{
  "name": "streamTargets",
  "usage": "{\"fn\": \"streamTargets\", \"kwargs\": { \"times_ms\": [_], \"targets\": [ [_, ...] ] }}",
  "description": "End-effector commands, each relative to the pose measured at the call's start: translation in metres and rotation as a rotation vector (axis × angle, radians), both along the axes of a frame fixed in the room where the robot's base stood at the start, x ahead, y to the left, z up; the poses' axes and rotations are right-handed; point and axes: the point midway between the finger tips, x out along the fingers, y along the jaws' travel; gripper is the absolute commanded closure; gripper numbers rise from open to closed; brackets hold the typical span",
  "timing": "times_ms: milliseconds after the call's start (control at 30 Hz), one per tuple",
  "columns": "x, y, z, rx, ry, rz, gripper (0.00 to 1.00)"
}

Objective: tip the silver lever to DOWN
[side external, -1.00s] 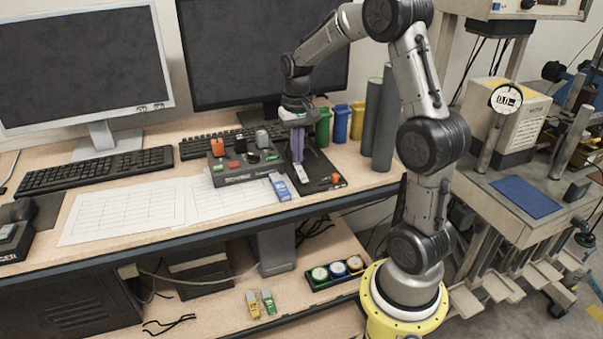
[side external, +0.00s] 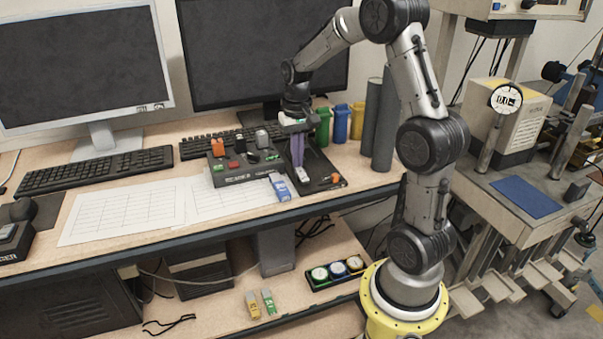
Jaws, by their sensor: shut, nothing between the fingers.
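A black plate (side external: 322,168) lies on the desk right of the grey control box (side external: 232,173). A small silver-white piece (side external: 302,174) shows on it, probably the silver lever; its exact tilt is too small to tell. An orange piece (side external: 336,178) is at the plate's front right corner. My gripper (side external: 298,163) is shut and points down over the plate, with its purple fingers just above or touching the silver piece; I cannot tell which. The fingers hide part of the plate. Another silver-grey block (side external: 262,138) stands on the control box.
A blue-and-white block (side external: 280,187) lies at the plate's left front, close to my fingers. The control box also bears orange, red and green parts. Green, blue and yellow bins (side external: 340,123) and dark cylinders (side external: 379,125) stand behind. Paper sheets (side external: 125,212) cover the desk at left.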

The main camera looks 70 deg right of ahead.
Motion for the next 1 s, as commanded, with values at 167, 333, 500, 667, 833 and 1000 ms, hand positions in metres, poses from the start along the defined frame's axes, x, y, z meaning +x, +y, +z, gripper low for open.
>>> {"fn": "streamTargets", "kwargs": {
  "times_ms": [167, 333, 500, 667, 833, 1000],
  "targets": [
    [-0.001, 0.001, -0.003, 0.002, 0.004, 0.000, 1.00],
    [-0.001, 0.001, -0.005, 0.001, 0.003, 0.000, 1.00],
    [0.000, 0.000, 0.003, 0.001, 0.001, 0.000, 1.00],
    [0.000, 0.000, 0.015, 0.000, 0.000, 0.000, 1.00],
    [0.000, 0.000, 0.027, -0.001, -0.001, 0.000, 1.00],
    [0.000, 0.000, 0.039, 0.000, 0.000, 0.000, 1.00]
  ]
}}
